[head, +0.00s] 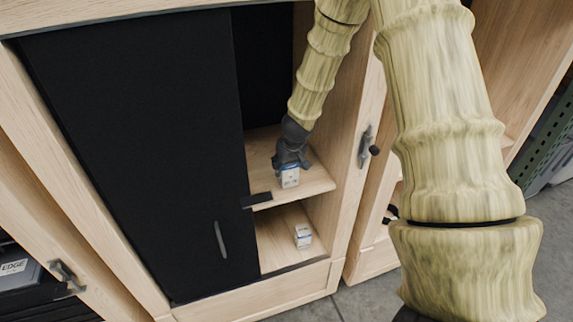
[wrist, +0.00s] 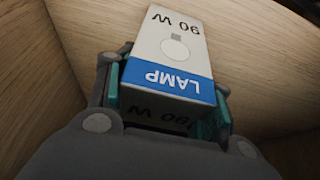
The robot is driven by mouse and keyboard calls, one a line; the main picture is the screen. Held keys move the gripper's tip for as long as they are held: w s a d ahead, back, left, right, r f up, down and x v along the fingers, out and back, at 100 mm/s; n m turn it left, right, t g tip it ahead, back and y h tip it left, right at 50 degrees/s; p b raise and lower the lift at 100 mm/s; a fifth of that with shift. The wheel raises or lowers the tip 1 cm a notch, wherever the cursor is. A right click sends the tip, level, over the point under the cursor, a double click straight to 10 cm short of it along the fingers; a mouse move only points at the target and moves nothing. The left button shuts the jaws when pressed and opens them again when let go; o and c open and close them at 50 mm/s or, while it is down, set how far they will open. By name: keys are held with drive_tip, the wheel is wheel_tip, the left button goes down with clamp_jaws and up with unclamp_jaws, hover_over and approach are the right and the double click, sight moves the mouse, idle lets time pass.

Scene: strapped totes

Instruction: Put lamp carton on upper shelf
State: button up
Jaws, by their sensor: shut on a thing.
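The lamp carton (wrist: 172,58) is a small white box with a blue band reading LAMP and "90 W" print. It sits between the teal-padded fingers of my gripper (wrist: 168,98), which is shut on it. In the head view the carton (head: 290,178) is at the upper shelf (head: 318,182) of the wooden cabinet, under my gripper (head: 290,163), near the shelf's front part. I cannot tell whether the carton touches the shelf board.
A second small white carton (head: 303,236) stands on the lower shelf (head: 275,240). A black sliding panel (head: 135,150) covers the cabinet's left part. The cabinet's right side wall (head: 345,150) is close to my arm. Bare shelf shows to the carton's right.

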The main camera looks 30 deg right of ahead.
drive_tip(key=shift+f, duration=0.15)
drive_tip(key=o, duration=1.1)
drive_tip(key=shift+c, duration=0.2)
drive_tip(key=b+v, duration=0.1)
drive_tip(key=v, duration=1.1)
drive_tip(key=shift+b, duration=0.35)
drive_tip(key=shift+s, duration=0.1)
